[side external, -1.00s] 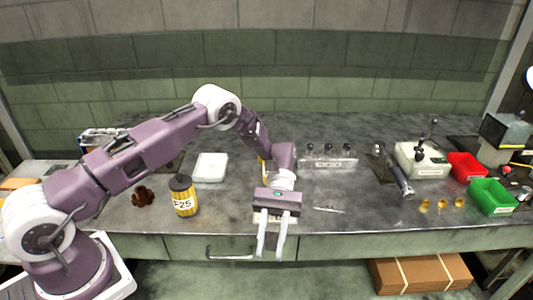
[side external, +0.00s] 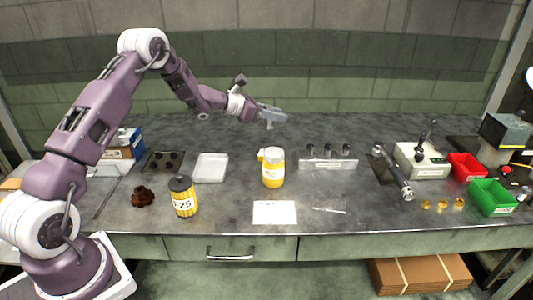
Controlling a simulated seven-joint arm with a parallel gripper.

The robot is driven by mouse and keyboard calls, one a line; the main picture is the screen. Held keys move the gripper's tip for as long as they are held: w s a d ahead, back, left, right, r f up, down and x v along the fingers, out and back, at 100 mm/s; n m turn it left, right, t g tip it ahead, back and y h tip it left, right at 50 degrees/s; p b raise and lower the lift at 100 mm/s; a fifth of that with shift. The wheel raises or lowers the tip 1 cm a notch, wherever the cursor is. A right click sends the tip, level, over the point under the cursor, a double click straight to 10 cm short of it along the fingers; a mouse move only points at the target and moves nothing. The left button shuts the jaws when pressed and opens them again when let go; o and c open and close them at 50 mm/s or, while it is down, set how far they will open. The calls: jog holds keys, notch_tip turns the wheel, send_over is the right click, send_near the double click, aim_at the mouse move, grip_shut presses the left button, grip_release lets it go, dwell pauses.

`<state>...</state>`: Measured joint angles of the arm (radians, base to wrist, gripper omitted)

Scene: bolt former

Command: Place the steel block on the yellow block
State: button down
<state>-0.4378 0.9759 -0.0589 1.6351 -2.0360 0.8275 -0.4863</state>
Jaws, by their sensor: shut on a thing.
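My gripper (side external: 272,116) is raised over the back middle of the bench, its fingers pointing to the right. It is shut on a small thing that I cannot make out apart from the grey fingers. I cannot pick out a steel block for certain. A yellow container (side external: 273,168) with a white lid and label stands upright on the bench below my gripper, apart from it. I see no clear yellow block; a small yellow part (side external: 261,155) shows at the container's left side.
A yellow-and-black canister (side external: 183,197), a brown piece (side external: 142,196) and a white tray (side external: 211,168) are at left. A white sheet (side external: 274,212) lies at front. A clear rack (side external: 328,163), a grey tool (side external: 400,182), red bin (side external: 467,166) and green bin (side external: 493,197) are at right.

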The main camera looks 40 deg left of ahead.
jog(key=f, duration=0.9)
jog(key=shift+a+f, duration=0.35)
jog(key=shift+f, duration=0.05)
jog(key=shift+f, duration=0.1)
jog(key=c, duration=1.1)
grip_release()
